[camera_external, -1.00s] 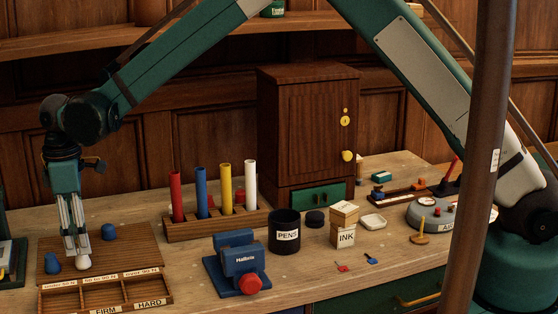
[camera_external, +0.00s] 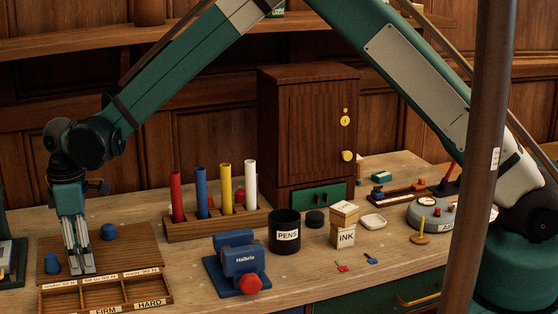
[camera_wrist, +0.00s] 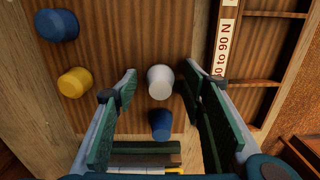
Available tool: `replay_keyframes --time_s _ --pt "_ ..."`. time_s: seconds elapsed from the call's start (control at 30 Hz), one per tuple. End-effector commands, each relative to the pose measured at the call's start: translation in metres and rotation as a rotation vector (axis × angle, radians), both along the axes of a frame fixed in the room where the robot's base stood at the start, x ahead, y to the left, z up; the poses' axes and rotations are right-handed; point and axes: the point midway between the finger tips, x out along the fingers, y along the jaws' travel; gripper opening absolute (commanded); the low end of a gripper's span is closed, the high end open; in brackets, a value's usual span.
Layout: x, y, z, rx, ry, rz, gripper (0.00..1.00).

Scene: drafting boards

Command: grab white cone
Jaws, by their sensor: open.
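The white cone (camera_wrist: 159,82) stands on the wooden board (camera_wrist: 190,20) in the wrist view, between and just beyond my two fingertips. My gripper (camera_wrist: 158,88) is open with nothing held, one finger on each side of the cone. In the external view my gripper (camera_external: 80,268) points down at the board (camera_external: 140,245), and its fingers hide the white cone there.
A blue cone (camera_wrist: 161,124) stands close to the white one, also between my fingers. A yellow cone (camera_wrist: 74,82) and another blue cone (camera_wrist: 57,25) stand left. The compartment tray (camera_external: 125,292) lies along the board's front. A rack of coloured tubes (camera_external: 215,222) stands right.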

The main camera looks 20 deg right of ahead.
Motion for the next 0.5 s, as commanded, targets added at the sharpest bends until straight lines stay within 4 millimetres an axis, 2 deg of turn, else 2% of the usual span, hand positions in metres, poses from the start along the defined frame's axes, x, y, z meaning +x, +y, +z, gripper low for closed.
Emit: replay_keyframes --time_s 0.33,0.5 --pt "0.0 0.0 0.0001 0.0 0.0 0.0 0.42" --pt "0.0 0.0 0.0002 0.0 0.0 0.0 0.19"
